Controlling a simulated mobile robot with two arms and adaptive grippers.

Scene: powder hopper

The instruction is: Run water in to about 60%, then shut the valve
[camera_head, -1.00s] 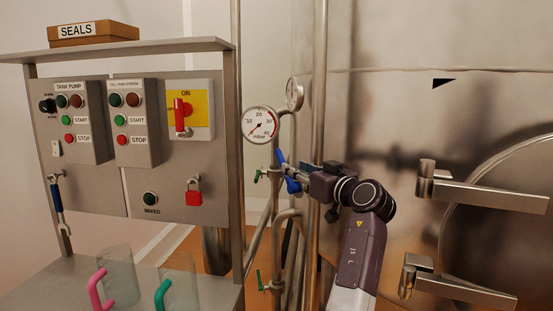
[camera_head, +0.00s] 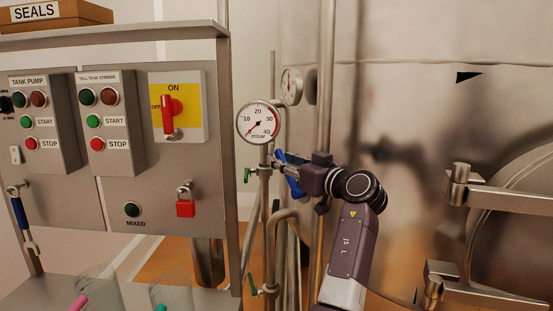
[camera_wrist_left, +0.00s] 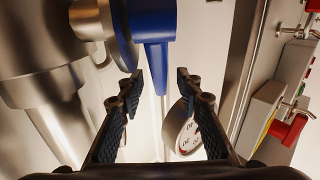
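The valve's blue handle (camera_head: 293,187) shows on both sides of my left gripper (camera_head: 287,166), beside the pipes left of the big steel tank (camera_head: 400,110). In the left wrist view the blue handle (camera_wrist_left: 153,35) lies just beyond and between the fingertips of my left gripper (camera_wrist_left: 159,76). The fingers are apart with a clear gap, and nothing is between the pads. A round mbar gauge (camera_head: 258,122) is above and left of the gripper; its needle points to the lower left, near the low end. My right gripper is out of view.
Small green-handled valves (camera_head: 248,175) are close by. Steel brackets (camera_head: 500,195) stick out on the right.

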